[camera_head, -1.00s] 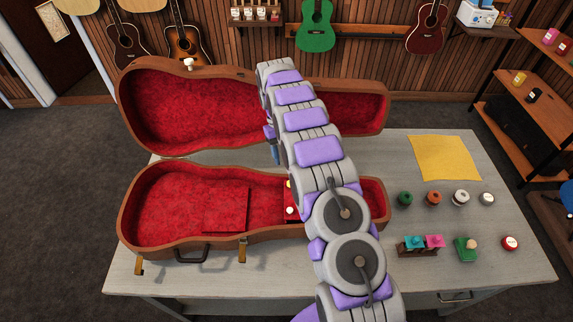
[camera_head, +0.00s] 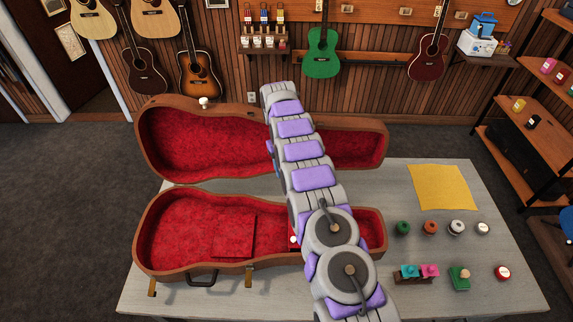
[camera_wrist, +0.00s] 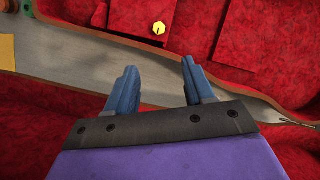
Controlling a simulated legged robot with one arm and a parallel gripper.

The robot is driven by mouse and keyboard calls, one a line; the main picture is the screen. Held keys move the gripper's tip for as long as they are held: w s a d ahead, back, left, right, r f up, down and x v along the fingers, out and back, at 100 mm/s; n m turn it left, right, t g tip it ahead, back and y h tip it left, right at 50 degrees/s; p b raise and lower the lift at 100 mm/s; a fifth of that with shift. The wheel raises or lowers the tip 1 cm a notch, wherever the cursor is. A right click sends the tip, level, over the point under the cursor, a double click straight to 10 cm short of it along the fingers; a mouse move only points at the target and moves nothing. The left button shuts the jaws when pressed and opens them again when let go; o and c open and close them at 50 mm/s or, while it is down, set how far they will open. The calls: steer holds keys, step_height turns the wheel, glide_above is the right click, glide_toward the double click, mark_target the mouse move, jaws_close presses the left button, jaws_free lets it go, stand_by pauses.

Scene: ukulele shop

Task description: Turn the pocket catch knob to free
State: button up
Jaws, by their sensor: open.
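An open brown guitar case (camera_head: 150,262) with red lining lies on the table. A small red pocket box inside it is mostly hidden behind my arm in the head view; a white knob (camera_head: 293,239) shows at its left edge.
The raised case lid (camera_head: 160,165) stands open behind my arm, with a white knob (camera_head: 203,102) on its rim. A red flap (camera_head: 233,236) lies in the case's wide part. A yellow cloth (camera_head: 441,187) and several small jars and blocks sit on the table's right.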

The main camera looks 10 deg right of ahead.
steer(key=shift+w+r+p, duration=0.15)
steer(key=shift+r+p, duration=0.1)
steer(key=shift+p, duration=0.3)
steer(key=shift+r, duration=0.1)
steer(key=s+d+r+m+t+b, duration=0.1)
steer(key=s+r+b, duration=1)
steer(key=s, duration=0.8)
steer(key=s+f+b, duration=0.3)
steer(key=s, duration=1.2)
steer(key=s+f+m+t+y+b, duration=0.1)
steer(key=s+f+b, duration=0.2)
steer(key=s, duration=1.2)
steer(key=shift+s+d+f+t, duration=0.15)
steer(key=shift+d+f+t, duration=0.1)
steer(key=shift+t, duration=0.05)
steer(key=shift+c, duration=0.2)
